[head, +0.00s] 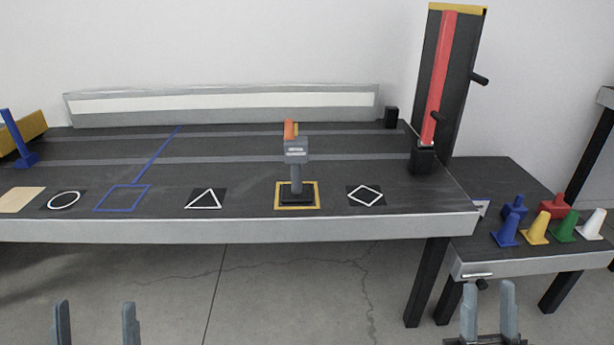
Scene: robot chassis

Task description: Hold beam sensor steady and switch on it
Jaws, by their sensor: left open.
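The beam sensor (296,152) appears to be the grey post with a boxy head and an orange piece on top. It stands upright on a dark base inside the yellow square outline (280,208) on the long table. No separate switch can be made out at this size. My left gripper (95,304) is open and empty in front of the table at lower left, well away from the sensor. My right gripper (488,285) has its fingers apart with nothing between them, at lower right in front of the side table, also away from the sensor.
The long dark table (250,180) carries flat marked shapes beside the sensor. A blue bracket (20,143) is at far left and a tall red-striped panel (440,80) at the right end. Several coloured cones stand on the side table (475,245). A low white-striped barrier (220,103) runs behind.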

